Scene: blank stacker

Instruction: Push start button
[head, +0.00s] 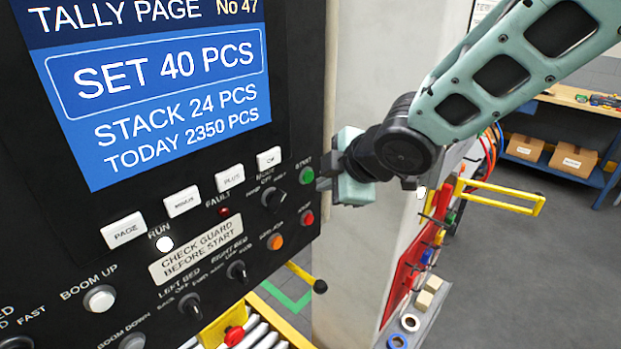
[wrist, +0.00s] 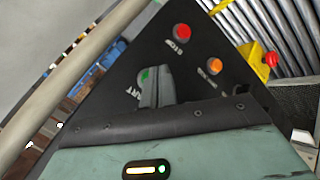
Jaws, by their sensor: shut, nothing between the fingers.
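The green START button (head: 307,175) is at the right edge of the black control panel (head: 130,270). In the wrist view only a sliver of the START button (wrist: 145,75) shows, with the rest behind my fingers and its label partly covered. My gripper (head: 323,178) is shut and empty, its fingertips pointing at the panel right beside the button. In the wrist view my gripper (wrist: 154,86) overlaps the button. I cannot tell whether the tips touch it. The RUN lamp (head: 165,244) looks white and bright; the FAULT lamp (head: 223,211) is dark red.
Below START are the red STOP button (head: 307,217) and an orange button (head: 276,242). The mode knob (head: 273,199) is just left. The screen (head: 160,90) reads SET 40 PCS, STACK 24 PCS. A pale column (head: 360,260) stands behind my gripper.

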